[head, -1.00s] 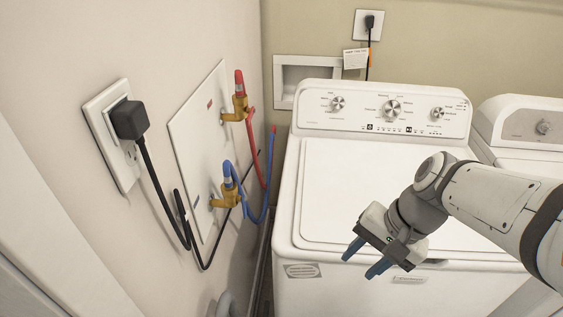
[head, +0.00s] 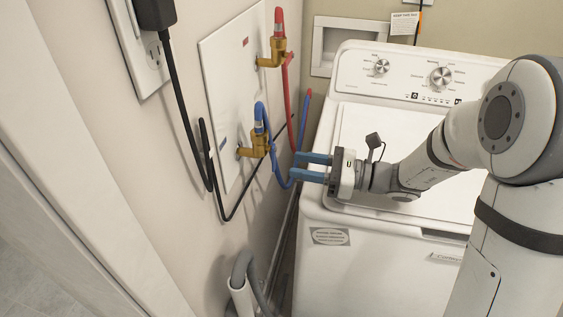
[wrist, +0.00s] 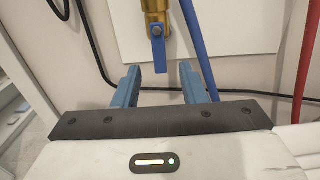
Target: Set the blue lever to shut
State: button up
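The blue lever (wrist: 158,50) hangs straight down on the front of a brass valve (wrist: 153,14) in the wrist view. In the head view the lower brass valve (head: 256,148) is on the left wall, where the lever is hard to tell from the blue hose. My gripper (wrist: 159,69) is open and empty. Its two blue fingers are apart, with the lever above and between their tips in the wrist view. In the head view my gripper (head: 296,166) points left toward the valve, its fingers over the washer's left edge.
A red hose (head: 290,105) runs from the upper brass valve (head: 277,52); a blue hose (head: 302,125) hangs close to my fingers. A black cord (head: 180,110) drops along the wall. The washer (head: 350,240) stands below my gripper, and a grey drain hose (head: 243,265) stands low at the left.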

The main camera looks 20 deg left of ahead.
aim_at(275, 161)
jog(key=a, duration=0.5)
jog(key=shift+s+a, duration=0.2)
jog(key=shift+s, duration=0.15)
grip_shut()
